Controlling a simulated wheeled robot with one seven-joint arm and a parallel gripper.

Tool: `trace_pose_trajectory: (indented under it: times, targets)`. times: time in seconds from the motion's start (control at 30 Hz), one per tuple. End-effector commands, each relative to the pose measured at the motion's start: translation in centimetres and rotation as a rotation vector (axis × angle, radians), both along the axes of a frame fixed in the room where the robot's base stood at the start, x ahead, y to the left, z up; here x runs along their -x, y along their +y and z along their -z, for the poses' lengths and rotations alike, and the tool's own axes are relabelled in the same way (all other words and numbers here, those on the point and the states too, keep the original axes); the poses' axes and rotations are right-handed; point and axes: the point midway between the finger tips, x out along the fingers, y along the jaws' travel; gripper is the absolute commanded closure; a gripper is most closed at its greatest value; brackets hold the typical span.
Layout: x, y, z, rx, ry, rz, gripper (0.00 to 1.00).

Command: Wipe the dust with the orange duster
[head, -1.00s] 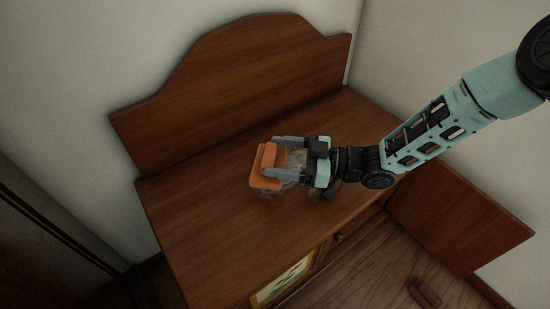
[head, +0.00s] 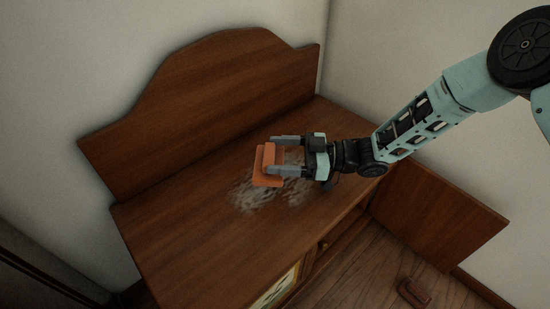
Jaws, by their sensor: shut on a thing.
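The orange duster (head: 267,166) is held between the fingers of my gripper (head: 284,156), over the wooden cabinet top. A pale grey dust patch (head: 252,194) lies on the top (head: 190,235), below and around the duster. Part of the patch is hidden by the duster and gripper. I cannot tell whether the duster touches the surface.
A tall curved wooden backboard (head: 200,110) stands along the rear of the cabinet. A cabinet door (head: 445,215) is open at the right. A small reddish-brown object (head: 414,293) lies on the wooden floor. The left part of the top is clear.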

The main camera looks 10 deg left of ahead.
Motion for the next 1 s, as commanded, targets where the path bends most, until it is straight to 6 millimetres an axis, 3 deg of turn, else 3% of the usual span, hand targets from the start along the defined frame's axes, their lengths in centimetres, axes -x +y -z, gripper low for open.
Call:
trace_pose_trajectory:
  times: [1.0]
  targets:
    - [-5.1,-3.3,-0.4,-0.001,-0.002,0.000,0.47]
